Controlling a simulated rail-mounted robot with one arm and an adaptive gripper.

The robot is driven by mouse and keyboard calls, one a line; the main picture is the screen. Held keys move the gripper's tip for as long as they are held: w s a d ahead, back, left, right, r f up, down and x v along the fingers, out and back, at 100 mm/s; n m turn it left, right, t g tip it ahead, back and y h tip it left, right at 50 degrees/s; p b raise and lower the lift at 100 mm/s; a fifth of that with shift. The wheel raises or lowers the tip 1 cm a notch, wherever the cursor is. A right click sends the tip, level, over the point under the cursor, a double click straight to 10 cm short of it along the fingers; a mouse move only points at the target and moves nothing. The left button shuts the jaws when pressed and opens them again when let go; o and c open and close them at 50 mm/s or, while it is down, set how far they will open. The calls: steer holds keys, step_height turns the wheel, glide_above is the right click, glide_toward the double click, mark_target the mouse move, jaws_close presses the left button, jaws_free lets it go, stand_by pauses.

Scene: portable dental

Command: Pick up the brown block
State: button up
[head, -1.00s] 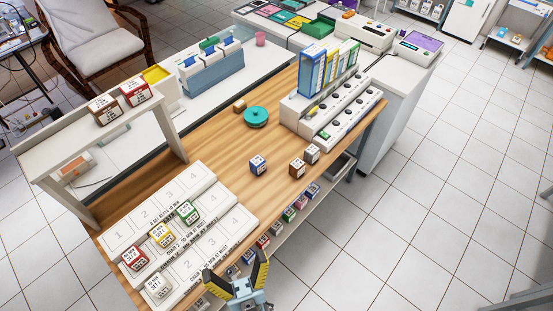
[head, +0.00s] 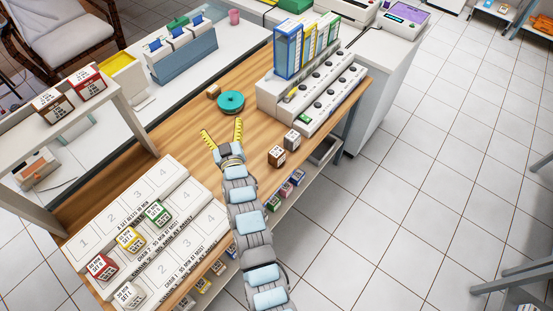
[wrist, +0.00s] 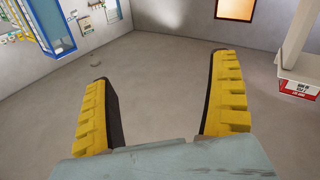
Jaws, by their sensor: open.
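A brown block (head: 276,157) with a white label sits on the wooden tabletop (head: 187,122), near its right edge, beside a grey block (head: 292,140). A small plain tan block (head: 213,91) lies farther back, and a brown labelled box (head: 52,106) stands on the raised shelf. My gripper (head: 223,131) is open over the table, left of the brown labelled block and in front of the tan one. Its yellow fingers show apart and empty in the wrist view (wrist: 165,80). That view does not show the brown block on the table.
A teal round object (head: 230,101) lies beyond my gripper. A white rack with upright coloured boxes (head: 306,48) stands behind right. A numbered board (head: 172,175) with several labelled blocks lies at front left. A shelf (head: 85,118) stands on the left. Bare wood lies between.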

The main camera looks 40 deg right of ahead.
steer(key=w+d+f+g+y+b, duration=0.1)
steer(key=w+d+f+g, duration=0.2)
steer(key=d, duration=0.4)
steer(key=n+g+y+b, duration=0.45)
steer(key=g+y, duration=0.25)
steer(key=g, duration=0.3)
glide_toward(277, 153)
steer(key=v, duration=0.3)
steer(key=shift+m, duration=0.25)
steer(key=b+x, duration=0.6)
steer(key=x, duration=0.4)
steer(key=shift+w+f+b, duration=0.2)
steer(key=shift+f+b, duration=0.15)
steer(key=shift+b+x, duration=0.5)
steer(key=shift+x, duration=2.5)
steer(key=shift+d, duration=0.15)
steer(key=shift+c, duration=0.5)
